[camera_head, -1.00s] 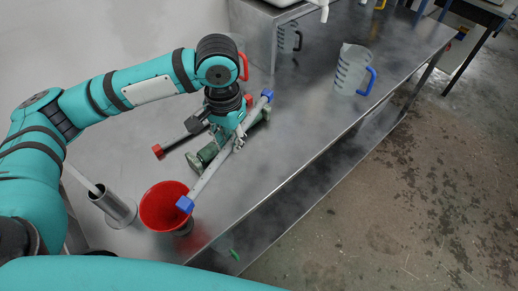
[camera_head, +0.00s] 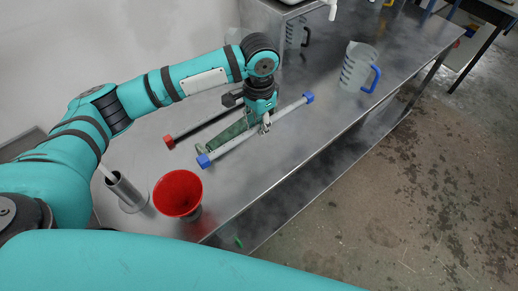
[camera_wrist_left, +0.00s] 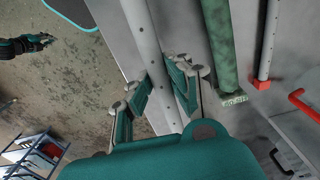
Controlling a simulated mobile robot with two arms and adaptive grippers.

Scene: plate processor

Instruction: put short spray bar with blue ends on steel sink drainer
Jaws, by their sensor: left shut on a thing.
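The spray bar with blue ends (camera_head: 287,109) is a pale grey bar with a blue cap at each end. My left gripper (camera_head: 265,126) is shut around its middle. In the left wrist view, my left gripper (camera_wrist_left: 163,78) has the bar (camera_wrist_left: 143,30) between its fingers. The bar crosses over the steel worktop (camera_head: 330,125), to the right of a green bar (camera_head: 229,136); I cannot tell its height above the worktop. No separate drainer is clearly recognisable. My right gripper is not seen.
A bar with red ends (camera_head: 195,128) lies behind the green one. A red funnel (camera_head: 178,192) and a steel cylinder (camera_head: 125,188) stand at the near left. A blue-handled jug (camera_head: 356,68) stands at the back right. The worktop's right edge drops to the floor.

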